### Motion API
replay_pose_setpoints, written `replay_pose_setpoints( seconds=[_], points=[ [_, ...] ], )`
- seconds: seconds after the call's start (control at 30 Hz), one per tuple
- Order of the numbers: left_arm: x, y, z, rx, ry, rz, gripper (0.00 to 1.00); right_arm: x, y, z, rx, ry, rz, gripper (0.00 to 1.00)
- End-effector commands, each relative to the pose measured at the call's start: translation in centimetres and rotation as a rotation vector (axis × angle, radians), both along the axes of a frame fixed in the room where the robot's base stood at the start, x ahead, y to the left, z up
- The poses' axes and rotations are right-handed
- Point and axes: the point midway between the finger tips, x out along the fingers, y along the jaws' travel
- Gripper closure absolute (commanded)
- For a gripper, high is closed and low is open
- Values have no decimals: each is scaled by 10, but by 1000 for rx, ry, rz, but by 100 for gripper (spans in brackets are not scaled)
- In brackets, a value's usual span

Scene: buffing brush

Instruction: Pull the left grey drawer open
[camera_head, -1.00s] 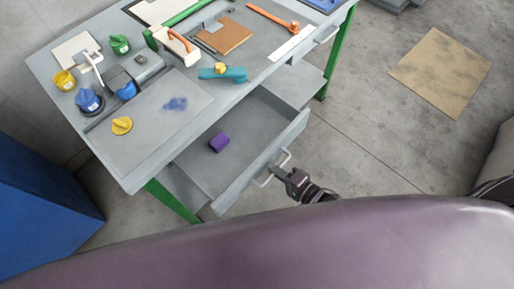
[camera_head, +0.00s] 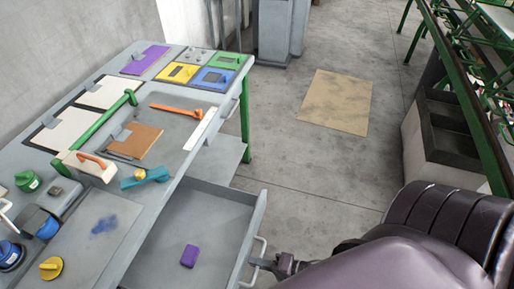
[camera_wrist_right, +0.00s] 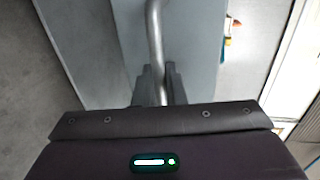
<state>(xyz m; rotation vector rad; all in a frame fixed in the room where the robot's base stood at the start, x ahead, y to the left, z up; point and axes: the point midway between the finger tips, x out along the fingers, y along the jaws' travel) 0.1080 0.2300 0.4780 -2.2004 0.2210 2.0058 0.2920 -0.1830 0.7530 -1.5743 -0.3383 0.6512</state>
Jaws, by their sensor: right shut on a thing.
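The left grey drawer (camera_head: 222,205) is pulled out from under the grey workbench (camera_head: 68,190). A purple block (camera_head: 189,256) lies inside it. The drawer has a bar handle (camera_head: 259,250) on its front. My right gripper (camera_head: 268,264) is at this handle in the head view. In the right wrist view my right gripper's fingers (camera_wrist_right: 160,85) are shut around the metal handle bar (camera_wrist_right: 154,35), with the drawer front behind it. My left gripper is not in view.
The bench top holds a wooden brush block (camera_head: 88,165), a teal tool (camera_head: 146,178), an orange tool (camera_head: 178,110) and several coloured knobs. A tan mat (camera_head: 336,102) lies on the floor. Grey bins (camera_head: 445,135) stand at the right. The floor between is clear.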

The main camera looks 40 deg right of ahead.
Motion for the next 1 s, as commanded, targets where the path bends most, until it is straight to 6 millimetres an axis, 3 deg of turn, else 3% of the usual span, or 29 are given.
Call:
replay_pose_setpoints(
  seconds=[0.03, 0.07, 0.17, 0.53, 1.0],
  points=[
    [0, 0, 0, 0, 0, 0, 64, 0, 0, 0, 0, 0, 0, 100],
    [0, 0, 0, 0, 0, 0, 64, 0, 0, 0, 0, 0, 0, 88],
    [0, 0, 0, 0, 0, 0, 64, 0, 0, 0, -1, 1, 0, 75],
    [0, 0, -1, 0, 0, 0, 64, -6, -4, 0, -1, 2, 0, 75],
    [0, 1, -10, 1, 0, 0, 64, -59, -43, 14, 0, 2, 1, 75]
  ],
)
